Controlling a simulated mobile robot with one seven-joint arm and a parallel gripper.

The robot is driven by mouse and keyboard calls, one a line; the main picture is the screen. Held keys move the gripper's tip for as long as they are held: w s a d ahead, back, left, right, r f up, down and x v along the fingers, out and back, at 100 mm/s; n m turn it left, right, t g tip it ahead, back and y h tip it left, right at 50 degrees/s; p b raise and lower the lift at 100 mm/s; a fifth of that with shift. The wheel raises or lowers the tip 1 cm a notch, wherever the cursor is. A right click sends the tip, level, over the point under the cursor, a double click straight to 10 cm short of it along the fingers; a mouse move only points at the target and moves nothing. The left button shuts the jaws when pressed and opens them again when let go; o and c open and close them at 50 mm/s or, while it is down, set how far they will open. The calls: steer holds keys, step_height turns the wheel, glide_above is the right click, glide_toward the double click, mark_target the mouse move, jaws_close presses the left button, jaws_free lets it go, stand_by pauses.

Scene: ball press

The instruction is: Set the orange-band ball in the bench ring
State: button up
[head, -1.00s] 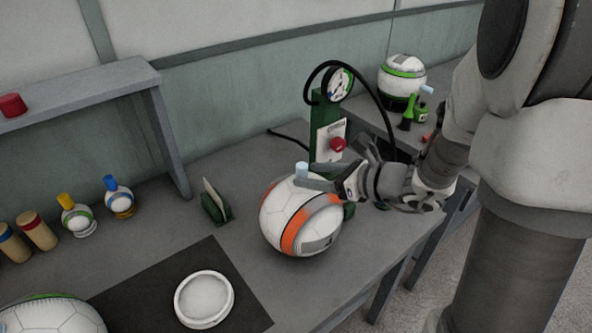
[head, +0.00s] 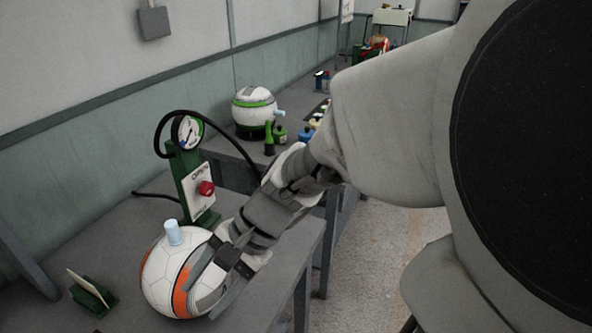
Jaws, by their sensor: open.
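The orange-band ball (head: 165,264) is white with an orange stripe and a pale blue plug on top. It sits on the grey bench at the lower left of the head view, in front of the green press. My gripper (head: 222,268) is at the ball's right side, with its fingers over the right part of the ball. I cannot tell whether they touch it. The jaws are open. The bench ring is outside the head view now.
A green gauge stand with a red button (head: 206,188) and a black hose stands just behind the ball. A small green card holder (head: 92,296) is left of it. A green-band ball (head: 255,108) rests on the farther bench. Floor shows at the right.

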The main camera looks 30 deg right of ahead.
steer(key=s+d+r+n+t+h, duration=0.4)
steer(key=d+r+n+h, duration=0.3)
steer(key=n, duration=0.4)
steer(key=shift+d+r+n, duration=0.3)
steer(key=shift+r, duration=0.3)
